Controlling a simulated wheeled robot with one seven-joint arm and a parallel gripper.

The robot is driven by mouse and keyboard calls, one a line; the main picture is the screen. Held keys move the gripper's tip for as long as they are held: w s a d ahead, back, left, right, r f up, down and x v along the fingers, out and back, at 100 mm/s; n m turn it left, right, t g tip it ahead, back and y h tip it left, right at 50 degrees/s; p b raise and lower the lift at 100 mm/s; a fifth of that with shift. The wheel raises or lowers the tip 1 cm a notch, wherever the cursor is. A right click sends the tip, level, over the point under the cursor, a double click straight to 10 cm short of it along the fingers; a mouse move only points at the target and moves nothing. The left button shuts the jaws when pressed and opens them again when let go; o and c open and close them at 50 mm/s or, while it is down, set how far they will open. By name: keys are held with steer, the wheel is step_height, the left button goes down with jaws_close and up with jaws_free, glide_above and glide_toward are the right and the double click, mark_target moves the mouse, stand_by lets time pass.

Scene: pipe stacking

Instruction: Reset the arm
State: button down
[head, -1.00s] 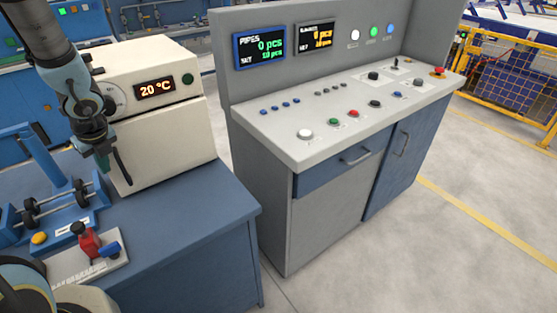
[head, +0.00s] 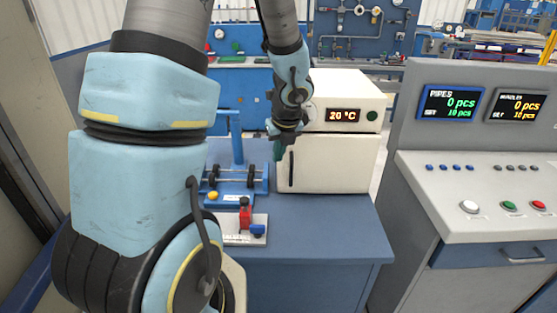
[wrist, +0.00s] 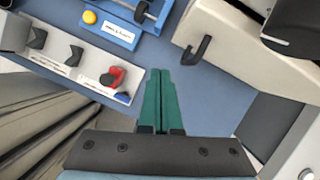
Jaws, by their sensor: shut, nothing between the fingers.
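My gripper (wrist: 160,100) shows in the wrist view as two green fingers lying together, shut and empty, above the blue bench top (wrist: 215,88). In the head view my gripper (head: 278,150) hangs down at the left front edge of the white oven, partly hidden by my wrist. My arm is bent, with its large light-blue links filling the left of the head view.
The white oven (head: 335,165) reading 20 °C stands on the blue bench (head: 320,228). A blue roller fixture (head: 233,188) and a plate with a red clamp (head: 245,212) stand to its left. A grey control console (head: 480,190) stands at right.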

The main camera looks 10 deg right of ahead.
steer(key=s+a+r+n+g+b, duration=0.1)
steer(key=s+a+n, duration=0.5)
steer(key=n, duration=1)
steer(key=s+a+r+n+g+h+b, duration=0.1)
steer(key=s+a+n, duration=0.4)
steer(key=n, duration=1.1)
steer(key=shift+s+a+r+g, duration=0.3)
steer(key=shift+s+a+r, duration=0.15)
steer(key=shift+a, duration=0.6)
